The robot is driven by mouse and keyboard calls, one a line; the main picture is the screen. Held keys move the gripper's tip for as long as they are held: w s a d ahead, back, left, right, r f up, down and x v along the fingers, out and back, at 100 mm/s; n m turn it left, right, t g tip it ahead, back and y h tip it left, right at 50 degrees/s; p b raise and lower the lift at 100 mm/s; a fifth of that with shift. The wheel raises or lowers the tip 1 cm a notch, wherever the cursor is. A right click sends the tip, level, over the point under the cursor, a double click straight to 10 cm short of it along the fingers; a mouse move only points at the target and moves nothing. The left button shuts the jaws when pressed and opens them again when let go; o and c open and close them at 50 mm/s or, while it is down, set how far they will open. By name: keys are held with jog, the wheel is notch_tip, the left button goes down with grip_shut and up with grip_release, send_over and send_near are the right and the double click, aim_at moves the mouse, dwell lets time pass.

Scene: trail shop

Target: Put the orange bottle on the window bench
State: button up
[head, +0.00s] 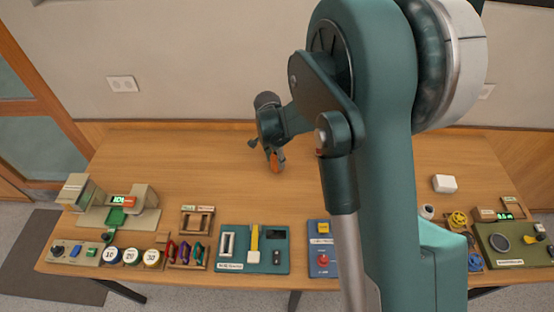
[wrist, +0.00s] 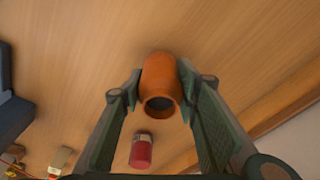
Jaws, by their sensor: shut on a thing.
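The orange bottle (wrist: 160,75) sits between the two fingers of my gripper (wrist: 158,92) in the wrist view, with its round open end towards the camera. Both fingers touch its sides. In the head view my gripper (head: 274,152) is over the back middle of the wooden table (head: 150,165), and a small orange part of the bottle (head: 277,163) shows below it. I cannot tell whether the bottle touches the wood. I cannot tell which surface is the window bench.
A red-capped item (wrist: 141,152) stands near the bottle. A white block (head: 444,184) lies at right. The back left is clear.

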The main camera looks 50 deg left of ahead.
jog(key=shift+f, duration=0.35)
jog(key=o, duration=1)
jog(key=shift+r, duration=0.2)
jog(key=shift+s+a+r, duration=0.1)
jog(key=shift+s+r, duration=0.15)
jog(key=shift+r, duration=1.75)
jog(key=shift+s+r, duration=0.2)
jog(key=shift+r, duration=1.75)
jog(key=shift+s+a+r, duration=0.1)
jog(key=shift+s+r, duration=0.15)
jog(key=shift+r, duration=1.75)
jog(key=shift+d, duration=0.1)
